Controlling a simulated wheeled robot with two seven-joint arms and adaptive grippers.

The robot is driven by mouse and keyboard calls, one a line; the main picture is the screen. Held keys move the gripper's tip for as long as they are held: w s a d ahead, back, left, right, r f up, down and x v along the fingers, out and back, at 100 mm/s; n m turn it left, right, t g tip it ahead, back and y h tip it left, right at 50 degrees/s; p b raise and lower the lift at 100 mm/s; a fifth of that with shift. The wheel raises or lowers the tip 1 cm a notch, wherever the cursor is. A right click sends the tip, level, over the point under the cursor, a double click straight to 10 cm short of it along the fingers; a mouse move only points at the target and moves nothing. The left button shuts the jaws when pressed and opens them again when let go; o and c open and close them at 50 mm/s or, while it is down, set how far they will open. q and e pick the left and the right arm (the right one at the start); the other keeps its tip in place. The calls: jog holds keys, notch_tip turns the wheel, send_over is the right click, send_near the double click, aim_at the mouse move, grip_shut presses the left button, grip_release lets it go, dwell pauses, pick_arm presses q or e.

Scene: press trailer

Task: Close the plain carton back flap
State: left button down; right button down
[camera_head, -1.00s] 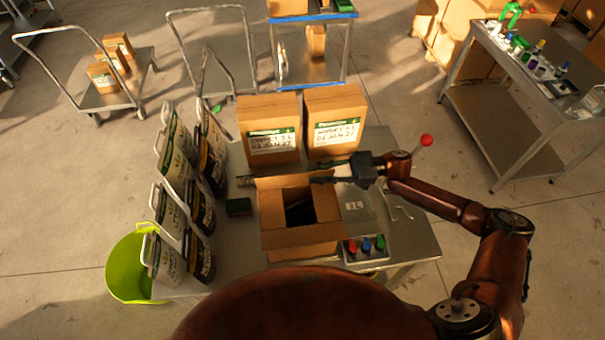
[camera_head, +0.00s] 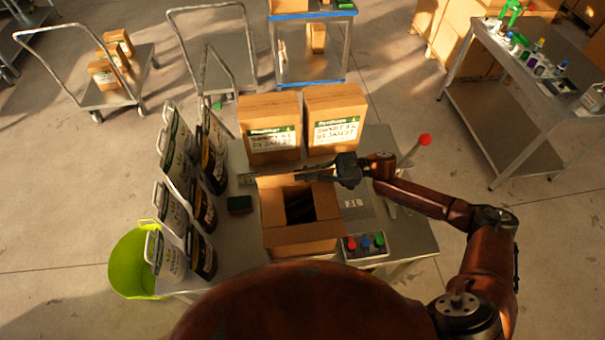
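The plain carton (camera_head: 302,236) stands open on the table, with dark contents partly visible inside. Its back flap (camera_head: 276,182) shows along the far edge, partly covered by my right gripper, so its exact angle is hard to tell. My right gripper (camera_head: 302,174) reaches in from the right, with its fingers pointing left over the carton's back edge, at the flap. Whether the fingers touch the flap, and how far they are apart, I cannot tell. My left gripper is not in view.
Two labelled cartons (camera_head: 270,118) stand just behind the plain carton. Pouches (camera_head: 202,252) line the left side, by a green bin (camera_head: 130,266). A button box (camera_head: 365,246) is at front right. A lever with a red knob (camera_head: 425,140) stands near my arm.

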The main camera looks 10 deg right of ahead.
dwell(0.5)
jog(key=shift+s+f+n+b, duration=0.2)
jog(key=shift+s+n+b, duration=0.25)
jog(key=shift+n+b, duration=0.65)
jog(key=shift+s+f+n+b, duration=0.15)
jog(key=shift+s+n+b, duration=0.35)
jog(key=shift+n+b, duration=0.6)
jog(key=shift+s+f+n+b, duration=0.2)
jog(key=shift+s+n+b, duration=0.25)
jog(key=shift+n+b, duration=0.6)
jog(key=shift+n, duration=0.35)
jog(key=c, duration=2.7)
grip_release()
jog(key=o, duration=0.5)
